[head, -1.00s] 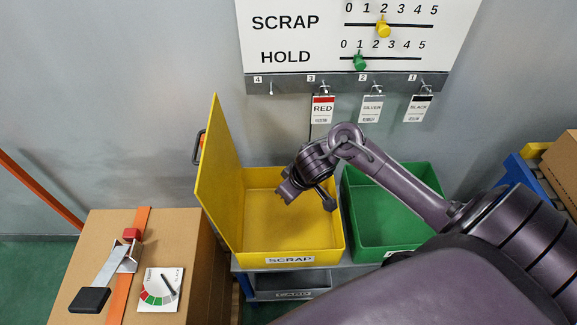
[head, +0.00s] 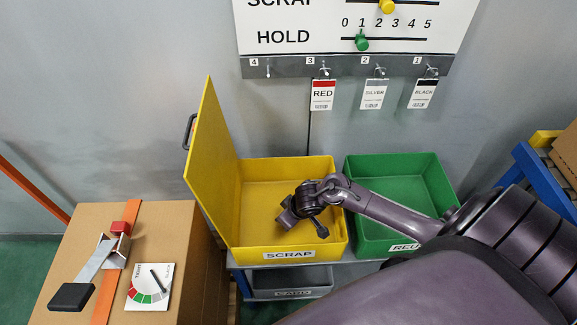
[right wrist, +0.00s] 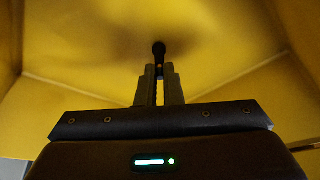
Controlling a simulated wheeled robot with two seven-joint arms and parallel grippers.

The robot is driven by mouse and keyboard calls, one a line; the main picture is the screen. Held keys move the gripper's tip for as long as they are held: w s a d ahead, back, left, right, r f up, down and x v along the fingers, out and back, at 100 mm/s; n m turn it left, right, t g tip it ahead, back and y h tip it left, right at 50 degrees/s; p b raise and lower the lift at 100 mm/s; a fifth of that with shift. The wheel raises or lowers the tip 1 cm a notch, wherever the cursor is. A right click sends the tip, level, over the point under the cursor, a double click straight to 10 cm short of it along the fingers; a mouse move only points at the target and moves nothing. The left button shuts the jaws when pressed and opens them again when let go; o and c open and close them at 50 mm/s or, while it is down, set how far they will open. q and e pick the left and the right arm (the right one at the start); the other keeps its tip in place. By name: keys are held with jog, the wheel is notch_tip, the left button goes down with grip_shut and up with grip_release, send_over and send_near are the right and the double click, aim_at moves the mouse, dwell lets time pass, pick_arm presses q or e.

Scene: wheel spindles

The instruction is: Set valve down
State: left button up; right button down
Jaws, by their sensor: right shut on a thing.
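The valve (right wrist: 159,48) is a small dark piece with a rounded end, held between the fingertips of my right gripper (right wrist: 159,72) in the right wrist view. Yellow bin surfaces lie behind it. In the head view my right gripper (head: 289,216) is low inside the yellow SCRAP bin (head: 342,205), shut on the valve; I cannot clearly pick out the valve there. Whether the valve touches the bin floor cannot be told. My left gripper is not in view.
The bin's yellow lid (head: 212,165) stands open at its left. A green bin (head: 395,165) is close on the right. A cardboard box (head: 170,240) with a lever device is at left. Tags (head: 322,95) hang on the wall rail behind.

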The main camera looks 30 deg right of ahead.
jog(key=shift+f, duration=0.15)
jog(key=c, duration=1.6)
grip_release()
jog(key=shift+o, duration=0.2)
jog(key=p+v, duration=0.3)
jog(key=v, duration=0.9)
jog(key=shift+s, duration=0.1)
